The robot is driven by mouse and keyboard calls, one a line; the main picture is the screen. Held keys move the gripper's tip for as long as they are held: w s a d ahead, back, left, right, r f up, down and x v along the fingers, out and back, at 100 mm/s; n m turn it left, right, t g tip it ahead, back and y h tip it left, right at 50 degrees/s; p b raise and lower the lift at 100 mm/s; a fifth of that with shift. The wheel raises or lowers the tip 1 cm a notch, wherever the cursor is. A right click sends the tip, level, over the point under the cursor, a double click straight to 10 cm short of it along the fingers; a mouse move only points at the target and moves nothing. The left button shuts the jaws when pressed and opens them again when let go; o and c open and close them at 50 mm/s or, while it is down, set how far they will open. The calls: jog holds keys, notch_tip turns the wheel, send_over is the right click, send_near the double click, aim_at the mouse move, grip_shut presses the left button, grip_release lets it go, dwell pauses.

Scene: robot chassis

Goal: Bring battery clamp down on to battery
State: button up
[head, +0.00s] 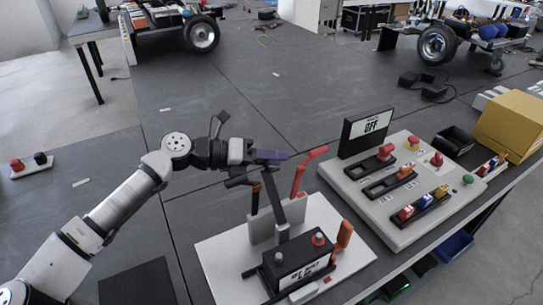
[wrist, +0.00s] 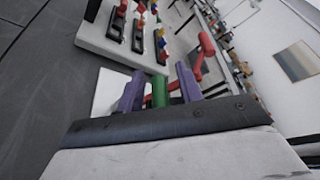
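The battery (head: 298,262) is a black box with a red and a grey terminal on top and a white label, on a white board (head: 215,262). The battery clamp (head: 273,205) shows as a dark grey bar, raised and steeply tilted above the battery, its upper end near my gripper (head: 270,156). In the wrist view my gripper's two purple fingers (wrist: 160,92) stand apart, either side of a green piece (wrist: 159,90), with gaps visible. I cannot tell whether the green piece belongs to the clamp. The battery is hidden in the wrist view.
A red lever (head: 305,170) rises right of my fingers; it also shows in the wrist view (wrist: 204,55). An orange handle (head: 343,235) stands right of the battery. A switch panel (head: 400,190) with an OFF sign (head: 368,127) lies further right.

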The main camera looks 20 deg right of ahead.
jog(key=shift+c, duration=0.2)
grip_shut()
jog(key=s+b, duration=0.1)
jog(key=r+m+b, duration=0.1)
jog(key=b, duration=0.1)
jog(key=shift+s+d+t, duration=0.15)
jog(key=shift+s+t, duration=0.15)
jog(key=shift+s, duration=0.1)
jog(key=shift+o, duration=0.2)
grip_release()
